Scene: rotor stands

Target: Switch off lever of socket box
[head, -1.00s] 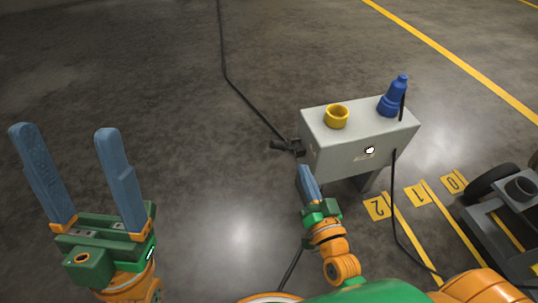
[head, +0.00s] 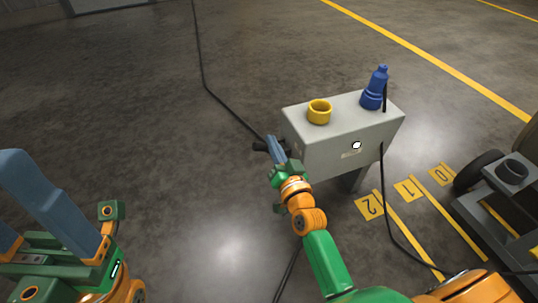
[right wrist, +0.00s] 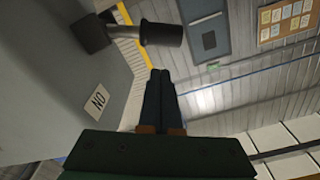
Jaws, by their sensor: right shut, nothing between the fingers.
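The grey socket box (head: 340,150) stands on a leg right of centre in the head view. Its black lever (head: 260,146) sticks out from the left side, partly hidden by my right gripper (head: 274,146). In the right wrist view the lever's black grip (right wrist: 161,34) sits on a metal rod from a dark mount. My right gripper there (right wrist: 160,75) is shut and empty, its tips just below the grip; contact is not clear. A label (right wrist: 96,100) on the box side reads ON upside down. My left gripper (head: 12,205) is open and empty, cut by the left edge.
A yellow socket ring (head: 319,112) and a blue plug (head: 375,88) are on the box top. A black cable (head: 203,60) runs across the floor behind the lever, another hangs at the box's right. A dark wheeled frame (head: 500,215) stands right. The floor left is clear.

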